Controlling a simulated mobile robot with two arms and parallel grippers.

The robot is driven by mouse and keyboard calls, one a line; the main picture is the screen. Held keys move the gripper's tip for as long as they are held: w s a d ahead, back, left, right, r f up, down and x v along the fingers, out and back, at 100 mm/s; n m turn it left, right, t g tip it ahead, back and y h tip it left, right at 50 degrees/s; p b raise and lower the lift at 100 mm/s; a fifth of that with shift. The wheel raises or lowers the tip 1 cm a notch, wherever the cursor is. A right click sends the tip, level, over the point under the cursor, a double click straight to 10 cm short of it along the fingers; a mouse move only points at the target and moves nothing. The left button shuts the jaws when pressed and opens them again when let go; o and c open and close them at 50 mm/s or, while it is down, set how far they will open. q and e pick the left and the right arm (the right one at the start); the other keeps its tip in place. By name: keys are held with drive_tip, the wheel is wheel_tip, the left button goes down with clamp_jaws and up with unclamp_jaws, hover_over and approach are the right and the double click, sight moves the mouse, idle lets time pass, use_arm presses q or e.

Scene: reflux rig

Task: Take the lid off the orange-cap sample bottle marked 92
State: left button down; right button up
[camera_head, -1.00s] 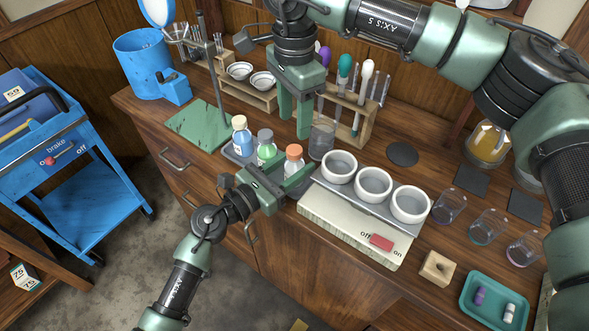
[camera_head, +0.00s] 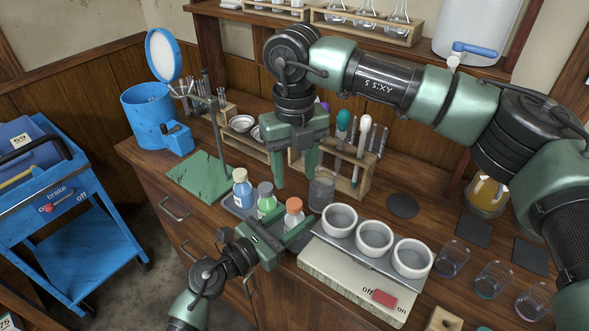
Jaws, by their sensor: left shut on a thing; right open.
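The orange-cap sample bottle (camera_head: 294,210) stands at the right end of a row of three bottles near the counter's front edge. Its number cannot be read here, and its lower part is hidden by my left gripper. My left gripper (camera_head: 292,236) is shut on the bottle's body from the front, and the orange cap shows above the fingers. My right gripper (camera_head: 295,180) is open and empty, pointing down above and behind the bottles, apart from the orange cap.
A beaker (camera_head: 321,190) is close behind. A heater (camera_head: 350,278) with three white bowls is to the right. A test-tube rack (camera_head: 350,180) stands behind.

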sight(295, 203)
drive_tip(key=m, duration=1.5)
drive_tip(key=shift+m, duration=0.4)
drive_tip(key=m, duration=0.4)
drive_tip(key=shift+m, duration=0.3)
drive_tip(key=shift+f, duration=0.6)
wheel_tip(295, 203, down, 7)
drive_tip(key=shift+r, duration=0.1)
